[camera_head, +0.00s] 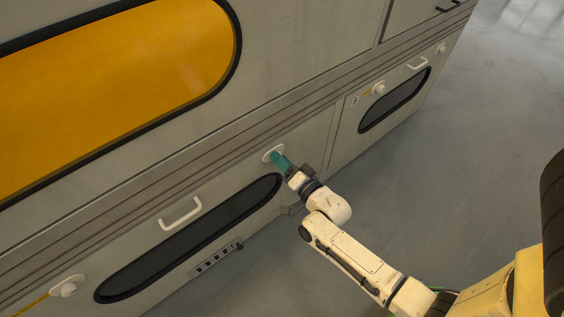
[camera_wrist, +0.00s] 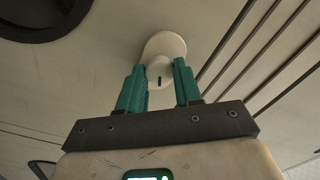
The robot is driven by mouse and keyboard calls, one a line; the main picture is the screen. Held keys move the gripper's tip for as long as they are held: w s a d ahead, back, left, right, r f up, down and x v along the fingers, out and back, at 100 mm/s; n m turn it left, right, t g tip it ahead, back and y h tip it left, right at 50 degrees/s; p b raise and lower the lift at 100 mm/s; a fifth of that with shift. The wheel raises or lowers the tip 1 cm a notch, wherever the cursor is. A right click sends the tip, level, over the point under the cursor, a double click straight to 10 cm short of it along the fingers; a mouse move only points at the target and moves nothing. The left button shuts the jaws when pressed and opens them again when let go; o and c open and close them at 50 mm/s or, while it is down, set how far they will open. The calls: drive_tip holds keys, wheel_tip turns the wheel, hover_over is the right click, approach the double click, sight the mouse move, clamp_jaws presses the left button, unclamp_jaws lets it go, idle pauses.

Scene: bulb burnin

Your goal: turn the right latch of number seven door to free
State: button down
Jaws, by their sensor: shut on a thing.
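The right latch is a white round knob on a white round base (camera_head: 268,153), at the upper right corner of a low grey door (camera_head: 140,235). In the wrist view the latch (camera_wrist: 164,46) shows up close, with a short dark mark on its knob. My gripper (camera_head: 280,160) has teal fingers. It is shut on the knob, one finger on each side, as the wrist view also shows (camera_wrist: 160,76). The fingers hide part of the latch in the head view. The door's left latch (camera_head: 68,288) is a similar white knob. No door number is legible.
A white handle (camera_head: 181,213) and a dark oval window (camera_head: 185,240) are on the same door. Another low door with a latch (camera_head: 378,88) and handle (camera_head: 417,64) lies to the right. A large orange window (camera_head: 120,85) is above. The grey floor (camera_head: 470,130) is clear.

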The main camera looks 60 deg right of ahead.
drive_tip(key=shift+m+b, duration=0.5)
drive_tip(key=shift+m, duration=1.5)
drive_tip(key=c, duration=0.8)
unclamp_jaws()
drive_tip(key=shift+o, duration=0.2)
drive_tip(key=p+v, duration=0.1)
drive_tip(key=v, duration=0.9)
drive_tip(key=shift+s+p, duration=0.35)
drive_tip(key=shift+s, duration=0.05)
drive_tip(key=shift+a, duration=0.1)
